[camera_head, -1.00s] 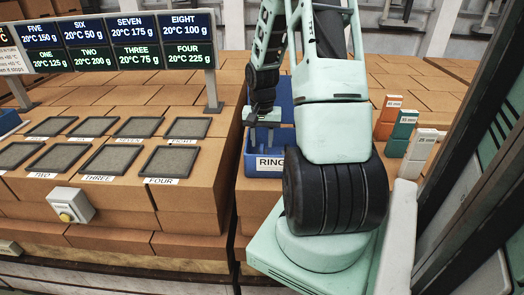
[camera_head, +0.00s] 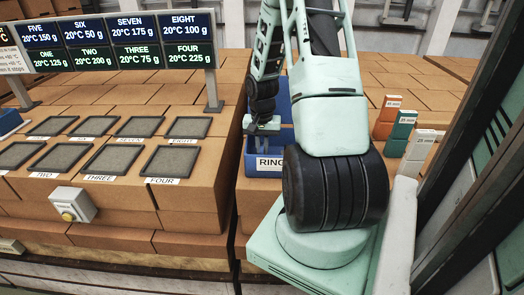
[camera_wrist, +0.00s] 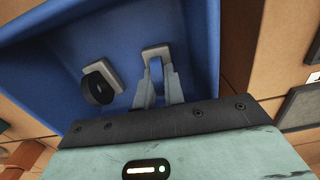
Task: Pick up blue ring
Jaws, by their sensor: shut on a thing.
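My gripper (camera_wrist: 158,80) reaches down into the blue box labelled RING (camera_wrist: 105,25); it also shows in the head view (camera_head: 262,130). Its fingertips are shut on a light grey block (camera_wrist: 155,52). A blue patch shows between the fingers below this block. I cannot tell whether it is the blue ring or the box behind. A dark ring (camera_wrist: 97,89) stands tilted against a similar grey block (camera_wrist: 102,73) inside the box, left of my fingers and apart from them. In the head view my arm and hand hide most of the box's inside.
Orange (camera_head: 386,118), green (camera_head: 402,132) and white (camera_head: 419,146) labelled blocks stand right of my arm. Several dark square plates (camera_head: 112,159), a button box (camera_head: 73,204) and a display board (camera_head: 112,42) are on the left. The box walls rise close around my gripper.

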